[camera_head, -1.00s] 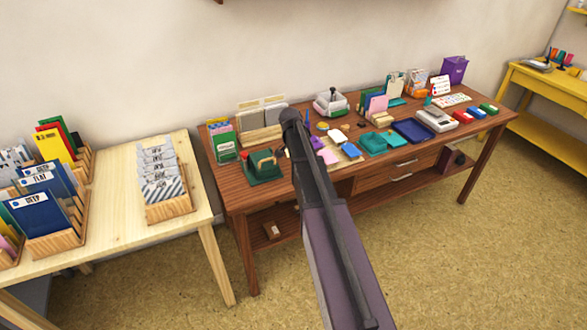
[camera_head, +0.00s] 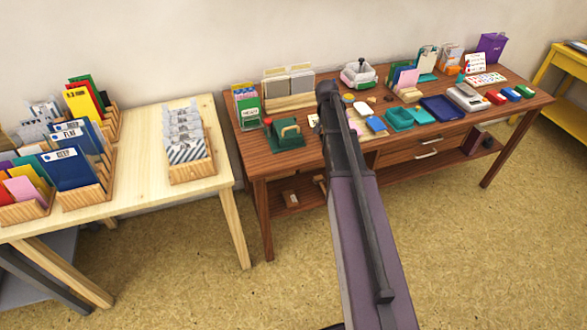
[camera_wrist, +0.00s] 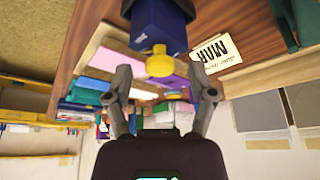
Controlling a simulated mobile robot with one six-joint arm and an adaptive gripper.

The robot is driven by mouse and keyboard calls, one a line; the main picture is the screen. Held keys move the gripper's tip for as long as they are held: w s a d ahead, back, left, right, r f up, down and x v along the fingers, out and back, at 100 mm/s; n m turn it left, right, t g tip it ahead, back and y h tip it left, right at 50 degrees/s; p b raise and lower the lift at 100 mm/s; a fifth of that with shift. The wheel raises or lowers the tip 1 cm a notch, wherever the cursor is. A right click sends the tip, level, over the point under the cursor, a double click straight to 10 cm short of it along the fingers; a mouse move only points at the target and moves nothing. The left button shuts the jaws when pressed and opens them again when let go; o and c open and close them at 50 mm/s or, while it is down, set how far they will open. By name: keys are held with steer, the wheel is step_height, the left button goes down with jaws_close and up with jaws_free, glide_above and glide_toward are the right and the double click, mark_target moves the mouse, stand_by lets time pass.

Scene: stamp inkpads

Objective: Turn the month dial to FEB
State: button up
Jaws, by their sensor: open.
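In the wrist view a yellow knob (camera_wrist: 158,62) sits on the end of a dark blue block (camera_wrist: 158,25); I cannot tell for sure that it is the month dial. A cream card (camera_wrist: 210,50) reading MAR lies beside the block on the brown table. My gripper (camera_wrist: 162,95) is open, with one finger on each side of the picture's middle. The knob shows between and just beyond the fingertips, and no finger visibly touches it. In the head view my arm hides the gripper and the blue block.
The brown table (camera_head: 300,158) holds a green hand press (camera_head: 286,134), a wooden file rack (camera_head: 290,102) behind, a teal tray (camera_head: 398,119) and a dark blue tray (camera_head: 441,108). A pale wooden table (camera_head: 150,130) with card racks stands at left. The floor in front is clear.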

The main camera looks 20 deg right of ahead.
steer(key=shift+d+n+t+y, duration=0.1)
steer(key=shift+n+t+y, duration=0.3)
steer(key=shift+n, duration=1.1)
steer(key=shift+n+t+y, duration=0.1)
steer(key=shift+n+y, duration=0.5)
steer(key=shift+n, duration=0.9)
steer(key=p+v, duration=1.3)
steer(key=v, duration=0.1)
steer(key=s+a+f+n+g+b, duration=0.1)
steer(key=s+a+f+g+b, duration=0.1)
steer(key=s+a, duration=0.7)
steer(key=s+a+f+n+g+y+b, duration=0.1)
steer(key=s+a+f+b, duration=0.3)
steer(key=s+a, duration=0.4)
steer(key=shift+s+a+f+n+g, duration=0.4)
steer(key=shift+a+f, duration=0.3)
steer(key=shift+a, duration=0.8)
steer(key=s, duration=0.1)
steer(key=s+a+r+p, duration=0.1)
steer(key=shift+s+a+g, duration=0.3)
steer(key=shift+s+a, duration=0.05)
